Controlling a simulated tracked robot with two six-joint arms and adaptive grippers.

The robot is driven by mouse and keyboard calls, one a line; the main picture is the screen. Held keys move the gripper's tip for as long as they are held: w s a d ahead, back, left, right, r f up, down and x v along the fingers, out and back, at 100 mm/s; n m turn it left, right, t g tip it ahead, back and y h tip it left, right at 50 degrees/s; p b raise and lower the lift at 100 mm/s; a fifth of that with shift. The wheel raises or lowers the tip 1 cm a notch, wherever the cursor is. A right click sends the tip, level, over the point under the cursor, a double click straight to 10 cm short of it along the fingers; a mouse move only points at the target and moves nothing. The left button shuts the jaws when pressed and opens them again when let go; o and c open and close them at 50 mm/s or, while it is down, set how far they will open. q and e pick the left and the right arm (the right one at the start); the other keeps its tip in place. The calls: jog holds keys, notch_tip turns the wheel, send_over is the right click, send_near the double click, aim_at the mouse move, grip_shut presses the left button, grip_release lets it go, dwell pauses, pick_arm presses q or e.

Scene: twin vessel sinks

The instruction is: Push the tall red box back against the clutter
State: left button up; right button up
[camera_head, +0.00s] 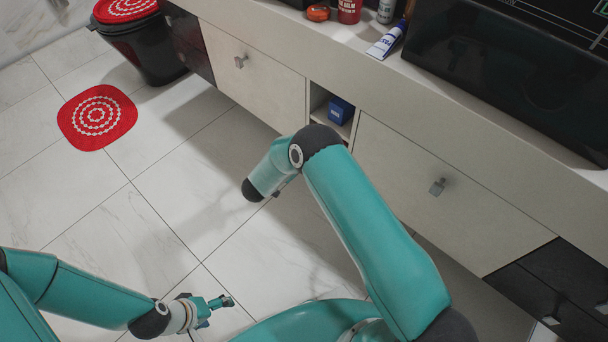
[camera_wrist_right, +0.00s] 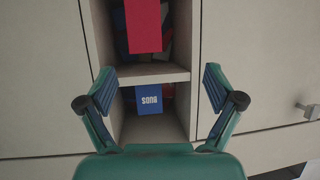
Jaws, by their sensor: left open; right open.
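The tall red box (camera_wrist_right: 143,26) stands in the upper compartment of an open niche in the right wrist view, its top cut off by the picture's edge. Darker clutter (camera_wrist_right: 166,30) in blue, teal and red shows partly behind and beside it. My right gripper (camera_wrist_right: 157,80) is open and empty, its fingers spread on either side of the niche, below the red box. In the head view my right arm hides that gripper, and the red box cannot be made out. My left gripper (camera_head: 217,306) is open and empty over the floor, far from the niche.
A blue box (camera_wrist_right: 149,100) sits in the lower compartment, under the shelf board (camera_wrist_right: 155,74); it also shows in the head view (camera_head: 341,110). Closed drawers (camera_head: 252,82) flank the niche. A black bin (camera_head: 141,45) and red mat (camera_head: 97,117) are at left.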

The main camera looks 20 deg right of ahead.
pick_arm(q)
notch_tip(320, 180, down, 8)
jog(key=b, duration=0.6)
jog(key=shift+r, duration=0.25)
pick_arm(e)
jog(key=shift+m+g+h, duration=0.7)
jog(key=shift+g, duration=0.1)
jog(key=x, duration=1.1)
jog(key=s+f+x, duration=0.1)
jog(key=x, duration=0.5)
jog(key=shift+d+f, duration=0.1)
jog(key=c, duration=1.3)
pick_arm(q)
jog(key=shift+f, duration=0.2)
pick_arm(e)
jog(key=shift+w+d, duration=0.1)
jog(key=shift+d, duration=0.05)
